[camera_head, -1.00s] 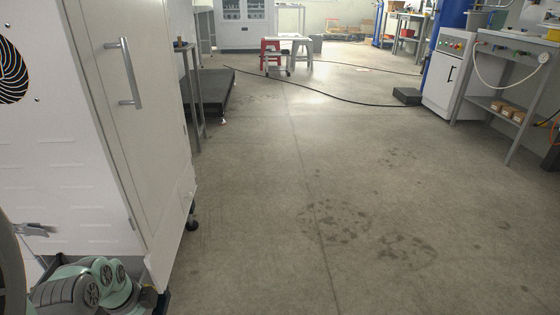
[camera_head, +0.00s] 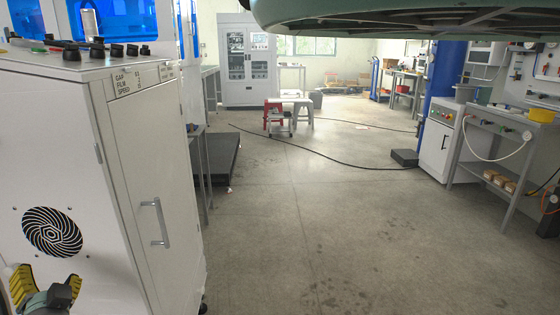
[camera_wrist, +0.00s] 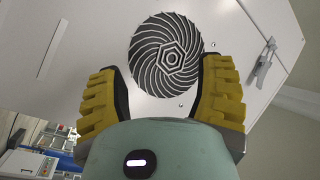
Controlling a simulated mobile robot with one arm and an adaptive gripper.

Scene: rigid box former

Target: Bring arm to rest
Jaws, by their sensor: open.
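My gripper (camera_head: 47,286) is at the lower left of the head view, in front of the white machine cabinet (camera_head: 165,190). Its two yellow ribbed fingers stand apart with nothing between them. In the wrist view, my gripper (camera_wrist: 161,85) also shows open and empty. The fingers frame the cabinet's round black spiral vent (camera_wrist: 170,55), which also shows in the head view (camera_head: 52,232). A gap seems to lie between fingertips and panel, but I cannot tell its size.
The cabinet has a door handle (camera_head: 161,222) and a top panel with black knobs (camera_head: 97,50). Open concrete floor (camera_head: 290,220) lies to the right. A black cable (camera_head: 310,152) crosses it. Red and grey stools (camera_head: 288,113) stand farther back, and a workbench (camera_head: 490,130) is at the right.

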